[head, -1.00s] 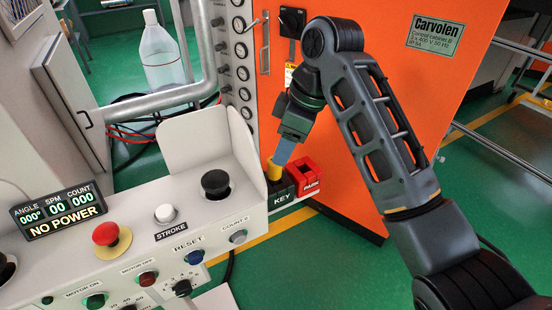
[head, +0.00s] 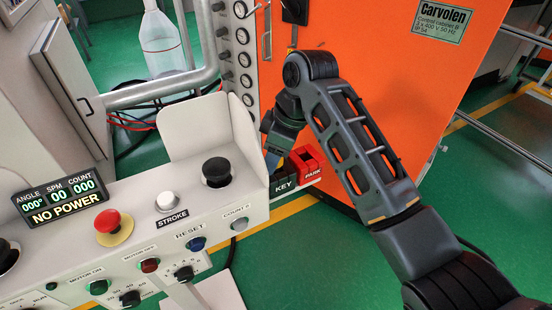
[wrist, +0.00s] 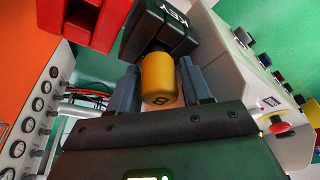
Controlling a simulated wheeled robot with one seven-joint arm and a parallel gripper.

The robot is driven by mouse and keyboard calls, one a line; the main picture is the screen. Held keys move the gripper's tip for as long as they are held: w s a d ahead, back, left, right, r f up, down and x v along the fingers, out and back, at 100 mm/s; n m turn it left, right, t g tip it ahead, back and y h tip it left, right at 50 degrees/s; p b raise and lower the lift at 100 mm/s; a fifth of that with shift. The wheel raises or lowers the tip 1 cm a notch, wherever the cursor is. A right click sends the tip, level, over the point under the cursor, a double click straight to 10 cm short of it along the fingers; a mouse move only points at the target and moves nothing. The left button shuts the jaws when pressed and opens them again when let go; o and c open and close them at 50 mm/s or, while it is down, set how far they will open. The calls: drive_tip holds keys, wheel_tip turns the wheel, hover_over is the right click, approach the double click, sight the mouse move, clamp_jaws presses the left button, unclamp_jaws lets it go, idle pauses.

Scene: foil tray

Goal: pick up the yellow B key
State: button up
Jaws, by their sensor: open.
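The yellow B key (wrist: 158,76) shows in the wrist view as a rounded yellow piece with a dark mark on its end. It sits at the black KEY holder (wrist: 166,30), which also shows in the head view (head: 284,185). My gripper (wrist: 160,88) is open, with one dark finger on each side of the key. I cannot tell whether either finger touches it.
A red PARK block (head: 308,163) stands right beside the KEY holder. The pale control console (head: 190,210) with buttons and a raised side plate lies to the left. An orange cabinet (head: 390,80) stands behind my arm.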

drive_tip(key=c, duration=0.8)
drive_tip(key=shift+r, duration=0.1)
drive_tip(key=shift+r, duration=0.55)
drive_tip(key=v, duration=0.3)
drive_tip(key=shift+r, duration=0.25)
drive_tip(key=d+r+p, duration=0.3)
drive_tip(key=r, duration=0.1)
drive_tip(key=s+d+r+p, duration=0.1)
drive_tip(key=d+r+p, duration=0.2)
drive_tip(key=d+r, duration=0.1)
drive_tip(key=s+d+r+p, duration=0.1)
drive_tip(key=d+r+p, duration=0.2)
drive_tip(key=r, duration=0.1)
drive_tip(key=shift+s+d, duration=0.2)
drive_tip(key=shift+w+f, duration=0.1)
